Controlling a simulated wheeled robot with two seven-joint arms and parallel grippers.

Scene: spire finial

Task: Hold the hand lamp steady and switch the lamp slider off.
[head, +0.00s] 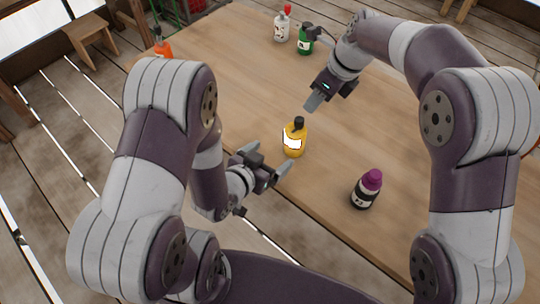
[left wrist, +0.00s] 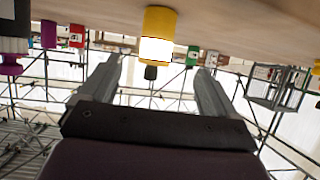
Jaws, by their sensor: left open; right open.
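The hand lamp appears to be the yellow, bottle-shaped body with a black top (head: 294,138), upright on the table; its front panel is bright white. It also shows, upside down, in the left wrist view (left wrist: 158,22), beyond and between my fingertips. No slider can be made out. My left gripper (head: 272,166) is open and empty, close to the lamp on its near left side, apart from it. My right gripper (head: 315,102) points down above and behind the lamp, also apart from it; its fingers look close together in this view, but it is open.
A black bottle with a purple cap (head: 367,189) stands right of the lamp. A green bottle (head: 305,40) and a white one with a red top (head: 282,24) stand at the back, an orange item (head: 162,46) far left. The wooden table (head: 240,80) is otherwise mostly clear.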

